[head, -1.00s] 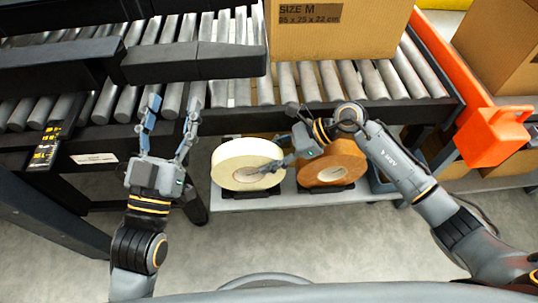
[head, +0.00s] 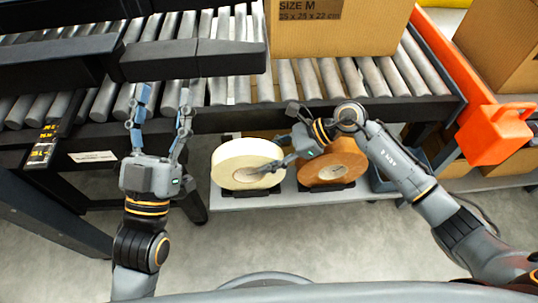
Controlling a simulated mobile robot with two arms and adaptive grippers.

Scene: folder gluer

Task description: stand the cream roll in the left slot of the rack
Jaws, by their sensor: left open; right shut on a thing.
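The cream roll (head: 237,158) stands on the left side of a low grey shelf, in a dark holder that looks like the left slot of the rack (head: 236,190). My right gripper (head: 270,167) is shut on the cream roll, with its fingers at the roll's core. A brown roll (head: 331,167) stands just to the right in another dark holder, partly behind my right wrist. My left gripper (head: 163,115) is open and empty, in front of the conveyor edge, left of the rolls. How deep the cream roll sits in the slot is hidden.
A roller conveyor (head: 300,82) with dark guards runs across the back. A large cardboard box (head: 335,30) sits on it. Floor in front is clear.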

